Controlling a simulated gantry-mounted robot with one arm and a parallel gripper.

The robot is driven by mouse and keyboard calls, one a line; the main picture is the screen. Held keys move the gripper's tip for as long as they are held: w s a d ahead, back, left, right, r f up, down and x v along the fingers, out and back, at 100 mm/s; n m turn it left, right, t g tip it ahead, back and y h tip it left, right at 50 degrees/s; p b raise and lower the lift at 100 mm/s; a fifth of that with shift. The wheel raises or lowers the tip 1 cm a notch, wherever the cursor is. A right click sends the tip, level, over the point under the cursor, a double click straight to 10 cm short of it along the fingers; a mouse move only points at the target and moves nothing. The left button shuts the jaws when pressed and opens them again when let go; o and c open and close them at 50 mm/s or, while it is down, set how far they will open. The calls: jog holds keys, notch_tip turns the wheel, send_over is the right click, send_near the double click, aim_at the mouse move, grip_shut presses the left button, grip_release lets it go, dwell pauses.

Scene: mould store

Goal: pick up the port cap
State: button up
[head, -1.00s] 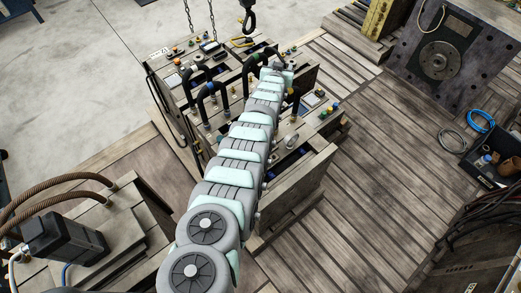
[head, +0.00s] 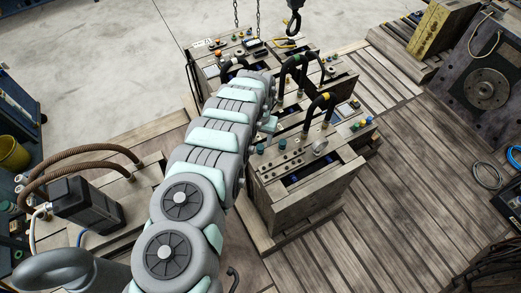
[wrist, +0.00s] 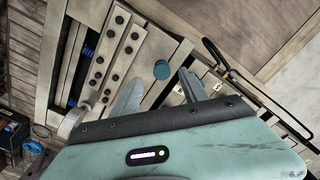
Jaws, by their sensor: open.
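A teal round cap (wrist: 161,69), which looks like the port cap, stands on the wooden-looking mould block. In the wrist view it lies just beyond and between the fingertips of my gripper (wrist: 160,86). The jaws are open and empty, with no contact visible. In the head view two teal caps (head: 285,143) (head: 260,149) stand on top of the near block (head: 300,208); I cannot tell which one the wrist view shows. My arm hides most of my gripper in the head view.
Beside the cap is a plate with several dark holes (wrist: 118,52). Black hoses (head: 318,106) arch over the block tops. A black handle (wrist: 250,85) runs along the right in the wrist view. Chains and a hook (head: 293,20) hang behind.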

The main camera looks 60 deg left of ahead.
aim_at(260, 147)
notch_tip(260, 147, down, 2)
jog(key=shift+f+b, duration=0.25)
jog(key=shift+b, duration=0.05)
notch_tip(260, 147, down, 5)
jog(key=b, duration=0.4)
jog(key=shift+a+f, duration=0.15)
jog(key=shift+f, duration=0.05)
jog(key=shift+r, duration=0.15)
grip_shut()
